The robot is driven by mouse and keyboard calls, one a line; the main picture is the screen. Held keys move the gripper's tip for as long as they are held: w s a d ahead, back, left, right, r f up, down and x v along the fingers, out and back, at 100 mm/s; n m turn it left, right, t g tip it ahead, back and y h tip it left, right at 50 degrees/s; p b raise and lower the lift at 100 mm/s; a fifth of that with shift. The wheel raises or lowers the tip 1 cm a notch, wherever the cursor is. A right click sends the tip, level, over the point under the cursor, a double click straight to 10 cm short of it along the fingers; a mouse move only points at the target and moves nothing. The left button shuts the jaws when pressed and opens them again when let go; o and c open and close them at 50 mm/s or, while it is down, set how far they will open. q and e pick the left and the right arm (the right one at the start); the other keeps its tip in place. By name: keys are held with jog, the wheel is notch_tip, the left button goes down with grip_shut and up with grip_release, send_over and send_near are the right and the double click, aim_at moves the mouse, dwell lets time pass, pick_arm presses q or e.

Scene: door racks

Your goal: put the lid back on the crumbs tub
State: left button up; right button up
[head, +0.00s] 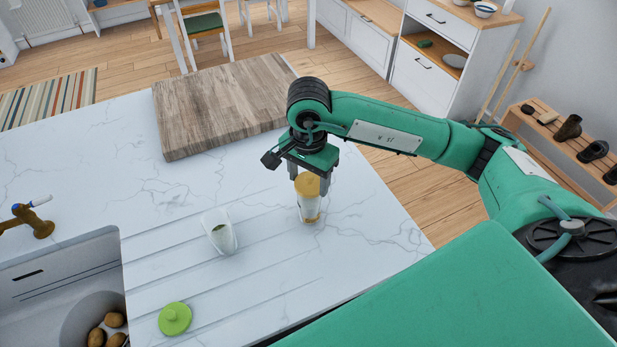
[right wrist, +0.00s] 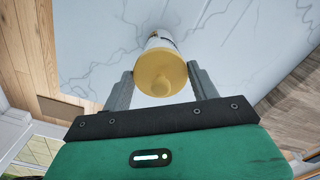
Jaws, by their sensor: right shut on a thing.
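A clear tub (head: 309,209) with tan contents low inside stands upright on the white marble counter. A yellow lid (head: 307,184) is at its top; I cannot tell whether it is fully seated. My right gripper (head: 311,183) points down, shut on the yellow lid with one finger on each side. In the right wrist view the lid (right wrist: 160,74) with its round knob lies between the fingers, and a little of the tub shows past it. My left gripper is not in view.
A green lid (head: 175,319) lies near the front. A wooden board (head: 222,100) is at the back, a sink (head: 62,262) at the left. Counter around the held lid is clear.

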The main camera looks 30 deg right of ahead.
dwell(0.3)
jog(key=o, duration=1.3)
jog(key=shift+o, duration=0.2)
jog(key=shift+r+p, duration=1.15)
jog(key=shift+r, duration=2.35)
grip_shut()
jog(key=shift+f, duration=0.15)
jog(key=shift+f+b, duration=2.15)
jog(key=shift+b, duration=0.4)
